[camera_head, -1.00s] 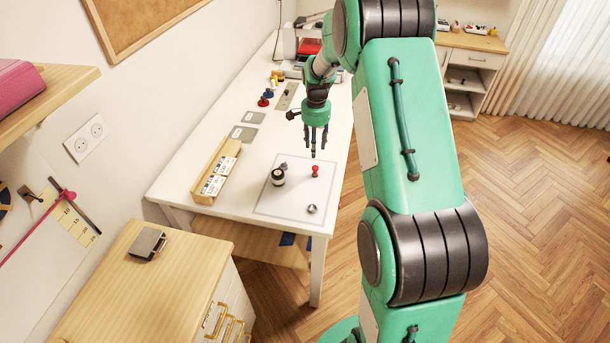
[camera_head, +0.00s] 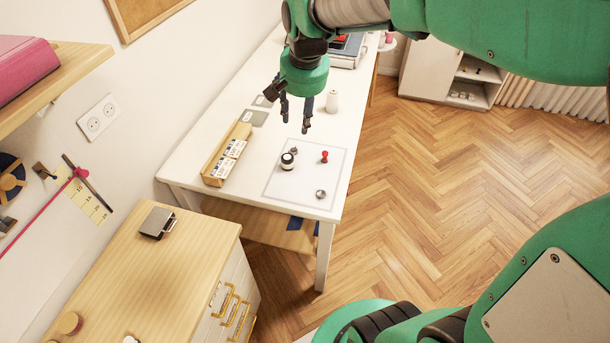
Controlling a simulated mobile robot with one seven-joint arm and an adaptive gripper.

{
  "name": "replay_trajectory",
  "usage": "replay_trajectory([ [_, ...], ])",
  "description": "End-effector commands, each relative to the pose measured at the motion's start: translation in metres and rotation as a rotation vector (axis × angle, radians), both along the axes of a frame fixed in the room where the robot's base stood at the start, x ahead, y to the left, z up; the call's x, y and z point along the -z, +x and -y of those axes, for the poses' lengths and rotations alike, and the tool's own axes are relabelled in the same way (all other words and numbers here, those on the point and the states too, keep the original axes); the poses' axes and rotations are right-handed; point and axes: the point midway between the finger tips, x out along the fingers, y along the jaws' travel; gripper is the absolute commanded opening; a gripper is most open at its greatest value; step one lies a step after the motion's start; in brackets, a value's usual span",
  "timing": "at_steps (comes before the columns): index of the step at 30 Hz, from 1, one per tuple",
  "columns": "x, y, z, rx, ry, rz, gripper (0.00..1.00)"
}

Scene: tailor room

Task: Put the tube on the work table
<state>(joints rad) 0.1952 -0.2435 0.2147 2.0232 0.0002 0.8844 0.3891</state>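The white work table (camera_head: 190,156) runs along the wall. A small white upright cylinder (camera_head: 332,101), perhaps the tube, stands on it just right of my gripper; I cannot tell for sure that it is the tube. My gripper (camera_head: 295,123) hangs above the table, fingers pointing down and spread, with nothing visible between them. It appears apart from the cylinder.
A pale mat (camera_head: 305,192) holds a black-and-white round item (camera_head: 287,161), a red stamp-like piece (camera_head: 324,156) and a small metallic piece (camera_head: 320,194). A wooden card box (camera_head: 226,154) is left. A wooden cabinet (camera_head: 185,257) with a dark metal item (camera_head: 157,222) stands in front.

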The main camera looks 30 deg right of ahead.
Motion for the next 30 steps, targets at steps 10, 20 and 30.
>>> replay_trajectory([
  [10, -0.038, -0.095, -0.055, -0.240, -0.065, 0.092, 0.40],
  [20, -0.043, -0.180, -0.090, -0.455, -0.132, 0.175, 0.40],
  [30, -0.035, -0.217, -0.102, -0.555, -0.166, 0.212, 0.40],
])
